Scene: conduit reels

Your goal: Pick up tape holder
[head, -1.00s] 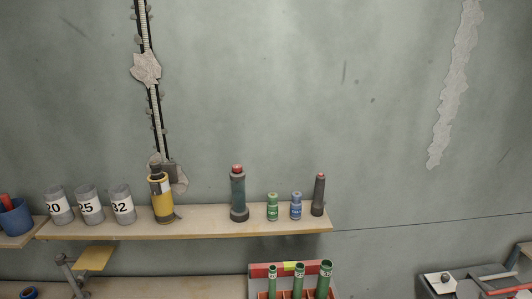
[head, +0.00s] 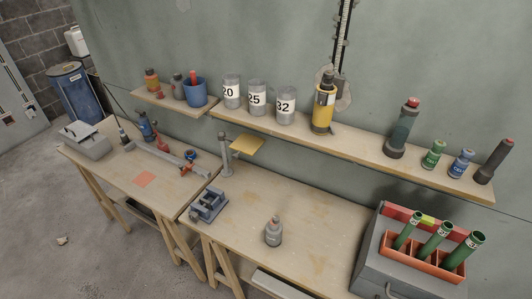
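I cannot tell for sure which thing is the tape holder. A small blue-grey metal device (head: 208,205) sits at the left front of the near workbench and may be it. A small blue ring (head: 190,155) lies on the left workbench, beside red and grey tool parts; it looks like a roll of tape. Both stand free of any gripper. Neither of my grippers is in view.
The near workbench (head: 290,200) has bare room in its middle around a grey bottle (head: 273,232). A grey case (head: 380,262) with green tubes stands at right. The wall shelf (head: 360,150) holds numbered cups (head: 257,98), a yellow canister (head: 323,108) and several bottles. The concrete floor is open at lower left.

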